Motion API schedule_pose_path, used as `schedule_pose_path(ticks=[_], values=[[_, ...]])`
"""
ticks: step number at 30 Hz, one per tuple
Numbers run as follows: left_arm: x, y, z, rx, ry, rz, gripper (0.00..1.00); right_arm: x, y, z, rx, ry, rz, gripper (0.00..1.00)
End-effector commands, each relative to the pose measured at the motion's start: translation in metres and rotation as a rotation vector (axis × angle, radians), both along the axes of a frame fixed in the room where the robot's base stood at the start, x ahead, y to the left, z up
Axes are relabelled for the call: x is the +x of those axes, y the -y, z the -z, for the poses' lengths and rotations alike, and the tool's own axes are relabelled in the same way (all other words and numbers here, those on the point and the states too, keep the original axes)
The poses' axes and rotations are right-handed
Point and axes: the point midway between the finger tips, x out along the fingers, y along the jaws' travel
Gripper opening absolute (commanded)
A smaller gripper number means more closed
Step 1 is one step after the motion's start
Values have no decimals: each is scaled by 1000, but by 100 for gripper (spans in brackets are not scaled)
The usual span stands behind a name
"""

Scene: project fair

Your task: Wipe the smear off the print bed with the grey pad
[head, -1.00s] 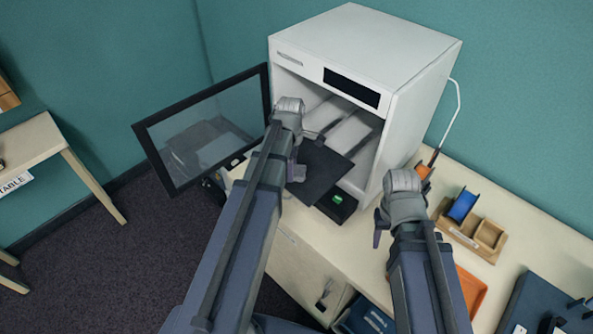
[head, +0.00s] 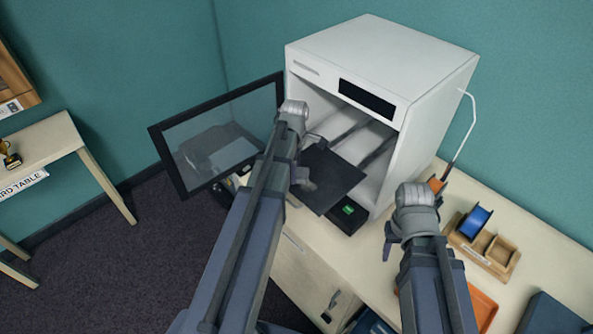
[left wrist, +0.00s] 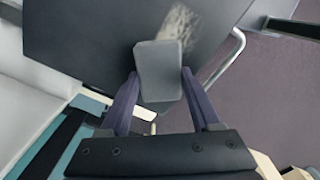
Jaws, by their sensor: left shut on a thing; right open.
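The dark print bed (head: 332,178) sticks out of the open front of the white printer (head: 375,65). In the left wrist view the print bed (left wrist: 80,35) fills the top, and a pale streaky smear (left wrist: 178,24) lies on it. My left gripper (left wrist: 158,85) is shut on the grey pad (left wrist: 158,68). The pad is over the bed, just short of the smear in that view; I cannot tell whether it touches the bed. In the head view my left gripper (head: 306,184) is at the bed's left edge. My right gripper (head: 388,240) is open and empty, over the bench right of the printer's front.
The printer's glass door (head: 222,140) stands open to the left, close to my left arm. A wooden holder (head: 483,250) with a blue spool (head: 474,222) and an orange tray (head: 482,308) are on the bench at right. A side table (head: 50,150) stands far left.

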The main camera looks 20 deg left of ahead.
Motion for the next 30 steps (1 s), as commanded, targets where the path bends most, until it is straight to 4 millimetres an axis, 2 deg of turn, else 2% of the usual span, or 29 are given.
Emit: schedule_pose_path(ticks=[5,18,25,30], values=[[-2,4,1,0,0,1,19,0,0,1,0,0,0,50],[-14,35,4,-2,-1,3,19,0,0,4,0,0,0,50],[-15,38,4,-5,-2,2,20,0,0,4,0,0,0,50],[-19,46,3,-6,-3,4,19,0,0,3,0,0,0,50]])
